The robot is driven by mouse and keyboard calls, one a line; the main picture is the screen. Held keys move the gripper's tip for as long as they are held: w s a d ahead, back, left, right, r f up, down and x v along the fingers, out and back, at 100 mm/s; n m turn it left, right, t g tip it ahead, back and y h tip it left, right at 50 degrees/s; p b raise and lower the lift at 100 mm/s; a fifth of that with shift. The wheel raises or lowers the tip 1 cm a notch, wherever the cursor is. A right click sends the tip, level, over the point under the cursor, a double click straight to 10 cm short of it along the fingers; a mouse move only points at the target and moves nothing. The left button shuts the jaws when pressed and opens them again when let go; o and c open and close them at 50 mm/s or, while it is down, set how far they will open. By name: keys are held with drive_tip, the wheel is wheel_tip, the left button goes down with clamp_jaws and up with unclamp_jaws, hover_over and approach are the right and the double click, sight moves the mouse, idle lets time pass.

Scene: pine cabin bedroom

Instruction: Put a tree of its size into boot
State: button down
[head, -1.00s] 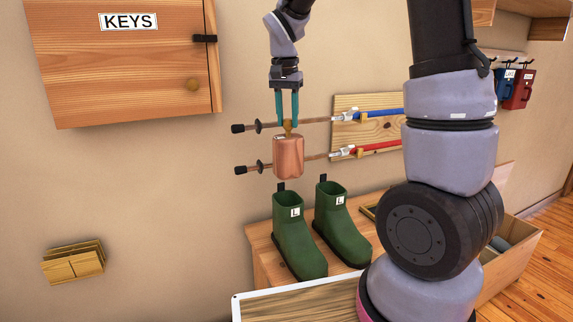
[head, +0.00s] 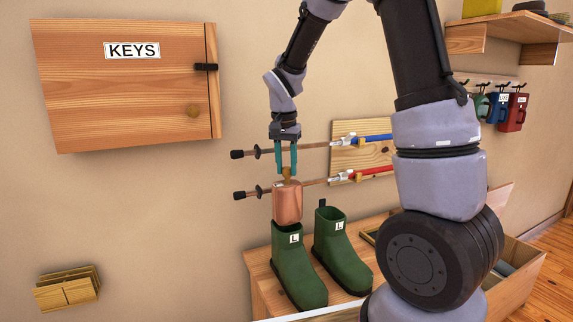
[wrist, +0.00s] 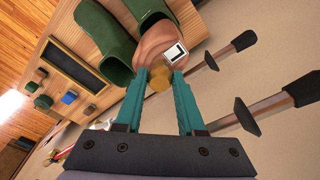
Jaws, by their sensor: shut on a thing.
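My gripper (head: 286,171) is shut on the light wooden knob (wrist: 159,80) of a copper-brown boot tree (head: 288,203). The tree hangs upright, and a white tag with an L (wrist: 175,52) shows on it in the wrist view. Its lower end meets the opening of the left green boot (head: 294,270) in the head view; I cannot tell whether it is inside. The right green boot (head: 341,250) stands beside it, its opening empty as far as I see. Both boots carry an L label.
The boots stand on a wooden bench (head: 262,272). Two wall rods with dark ends (head: 238,195) pass close behind the tree. A board (head: 362,160) holds blue and red valve pipes. A KEYS cabinet (head: 125,85) hangs at left.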

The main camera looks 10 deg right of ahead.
drive_tip(key=shift+f, duration=0.25)
drive_tip(key=c, duration=0.5)
unclamp_jaws()
drive_tip(key=shift+r, duration=0.1)
